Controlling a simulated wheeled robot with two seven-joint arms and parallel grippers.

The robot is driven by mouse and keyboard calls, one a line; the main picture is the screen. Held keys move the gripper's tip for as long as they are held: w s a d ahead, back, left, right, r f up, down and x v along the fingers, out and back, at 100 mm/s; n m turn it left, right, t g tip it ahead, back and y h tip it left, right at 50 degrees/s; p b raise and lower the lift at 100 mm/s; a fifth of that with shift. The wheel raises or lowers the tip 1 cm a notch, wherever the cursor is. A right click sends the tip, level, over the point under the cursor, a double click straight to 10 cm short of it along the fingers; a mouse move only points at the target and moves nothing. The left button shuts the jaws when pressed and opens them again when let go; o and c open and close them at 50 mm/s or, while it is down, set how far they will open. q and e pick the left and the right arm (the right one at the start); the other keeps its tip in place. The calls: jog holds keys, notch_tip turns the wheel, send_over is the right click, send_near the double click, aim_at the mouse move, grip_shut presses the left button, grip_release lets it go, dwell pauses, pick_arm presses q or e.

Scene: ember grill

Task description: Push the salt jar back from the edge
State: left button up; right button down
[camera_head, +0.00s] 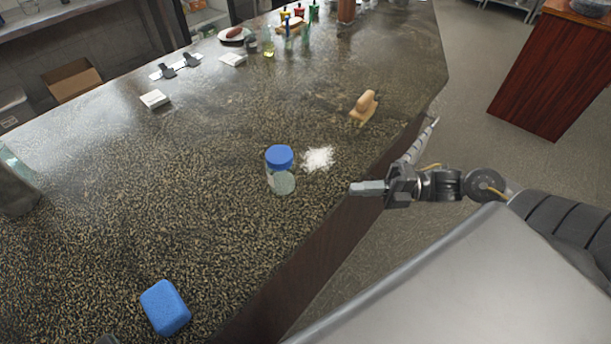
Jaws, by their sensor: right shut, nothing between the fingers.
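The salt jar (281,176) is a clear jar with a blue lid, upright on the dark speckled counter (190,220). A small pile of white salt (318,159) lies on the counter just to its right. My right gripper (354,188) is shut and empty. It points left at the counter's edge, to the right of the jar and apart from it.
A blue sponge (165,307) lies at the front left. A tan, bread-like item (364,106) sits near the right edge. White boxes (155,99), bottles (289,42) and a plate (234,35) stand farther back. Counter left of the jar is clear.

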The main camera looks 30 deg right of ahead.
jog(key=p, duration=0.4)
send_near(288, 181)
jog(key=a, duration=0.4)
jog(key=shift+s+a+r, duration=0.1)
jog(key=shift+s+r, duration=0.25)
jog(key=shift+w+a+f, duration=0.1)
jog(key=shift+w+a, duration=0.15)
jog(key=shift+w, duration=0.75)
jog(key=shift+w+a+f+p, duration=0.2)
jog(key=shift+w+p, duration=0.2)
jog(key=shift+w, duration=0.2)
